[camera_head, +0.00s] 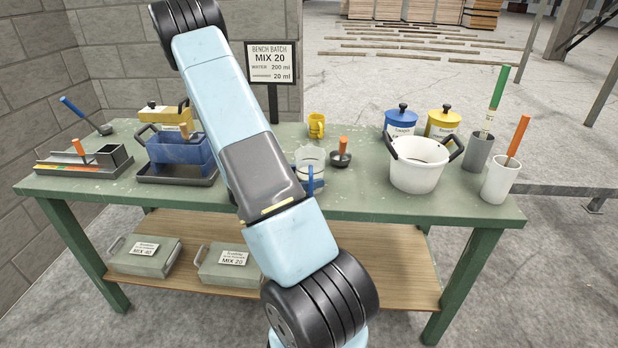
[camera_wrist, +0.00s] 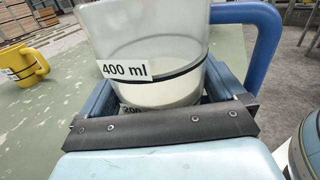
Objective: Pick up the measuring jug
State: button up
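The measuring jug (camera_head: 310,157) is clear and cloudy with a blue handle. In the head view it is at the middle of the green bench (camera_head: 445,205), just right of my arm. In the wrist view the jug (camera_wrist: 150,45) fills the upper middle, with a 400 ml label, a dark band and its handle to the right. My gripper (camera_wrist: 158,80) has a finger on each side of the jug, close to its wall. Whether the fingers touch it is unclear. The jug's base is hidden in the wrist view. My arm hides the gripper in the head view.
A yellow mug (camera_head: 316,125) stands behind the jug, and a dark ladle-like tool (camera_head: 341,158) with an orange handle is close on its right. A white pot (camera_head: 419,168), blue canister (camera_head: 400,121) and yellow canister (camera_head: 442,123) stand farther right.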

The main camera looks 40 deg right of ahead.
jog(key=c, duration=0.9)
jog(key=shift+r, duration=0.1)
